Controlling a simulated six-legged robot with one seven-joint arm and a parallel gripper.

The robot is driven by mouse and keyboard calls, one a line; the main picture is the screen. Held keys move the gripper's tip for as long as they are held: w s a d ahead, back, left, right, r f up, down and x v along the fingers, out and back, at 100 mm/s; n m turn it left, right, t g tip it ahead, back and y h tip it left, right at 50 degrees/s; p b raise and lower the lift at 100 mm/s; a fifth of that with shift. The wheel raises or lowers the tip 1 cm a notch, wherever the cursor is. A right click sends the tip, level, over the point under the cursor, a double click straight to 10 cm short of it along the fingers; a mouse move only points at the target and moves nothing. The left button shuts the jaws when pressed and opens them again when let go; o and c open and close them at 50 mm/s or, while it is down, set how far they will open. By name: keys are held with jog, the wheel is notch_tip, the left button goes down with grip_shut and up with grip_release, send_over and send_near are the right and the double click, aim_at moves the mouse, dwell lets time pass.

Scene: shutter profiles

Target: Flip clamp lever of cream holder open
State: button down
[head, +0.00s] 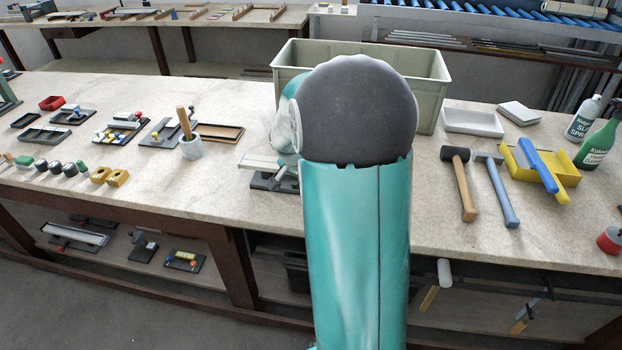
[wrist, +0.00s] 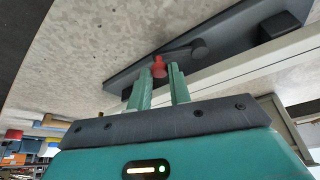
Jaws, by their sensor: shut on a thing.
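In the wrist view a red knob (wrist: 158,67) sits between the tips of my gripper (wrist: 160,78), whose green fingers are closed on it. A thin dark lever (wrist: 178,51) runs from the knob to a round dark pivot (wrist: 199,48) on a long dark base (wrist: 235,35). A cream bar (wrist: 235,70) lies alongside this base. In the head view a holder with a pale bar (head: 262,163) on a dark base (head: 265,183) shows just left of my arm, partly hidden by it. My gripper and the knob are hidden there.
A large grey-green crate (head: 430,65) stands behind my arm. A mallet (head: 460,185), a hammer (head: 497,190) and a yellow dustpan (head: 525,172) lie right. The bench front (head: 250,215) is mostly clear.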

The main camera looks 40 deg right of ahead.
jog(key=a+m+g, duration=0.1)
jog(key=m, duration=0.1)
jog(key=a+m, duration=0.1)
jog(key=m, duration=0.1)
jog(key=shift+w+a+m+g, duration=0.15)
jog(key=shift+w+m+g, duration=0.05)
jog(key=shift+m+g, duration=0.2)
jog(key=shift+w+a+m+g+y, duration=0.2)
jog(key=shift+a+m+g, duration=0.25)
jog(key=shift+m, duration=0.65)
jog(key=shift+w+a+m+g+y, duration=0.1)
jog(key=shift+w+a+m+g, duration=0.3)
jog(key=shift+m, duration=0.7)
jog(key=shift+s+a, duration=0.1)
jog(key=c, duration=1.3)
grip_release()
jog(key=v, duration=1.3)
jog(key=shift+r, duration=0.4)
jog(key=shift+a, duration=0.2)
